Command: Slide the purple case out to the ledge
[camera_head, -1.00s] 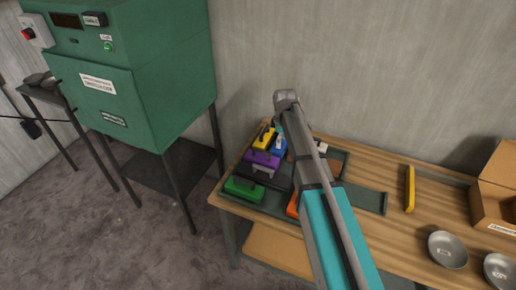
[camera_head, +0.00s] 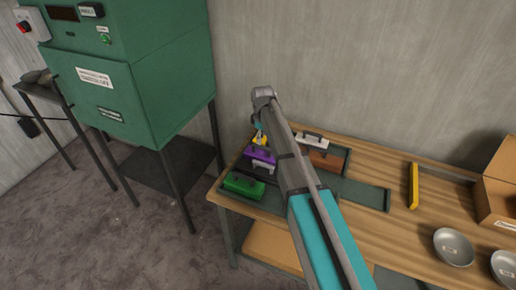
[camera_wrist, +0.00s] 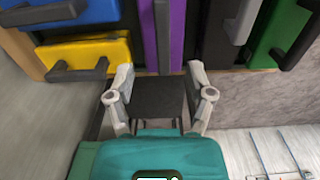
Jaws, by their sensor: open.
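The purple case (camera_head: 258,155) lies in the green tray (camera_head: 365,193) on the table, between the yellow case (camera_head: 262,141) and the green case (camera_head: 243,187) in the head view. In the head view my arm hides most of the gripper.
The wrist view shows the yellow case (camera_wrist: 95,57) and blue case (camera_wrist: 70,14) at left, and a black case (camera_wrist: 222,30) and the green case (camera_wrist: 285,30) at right. A tray extension, yellow bar (camera_head: 413,185) and bowls (camera_head: 454,247) lie right. The grey wall stands behind.

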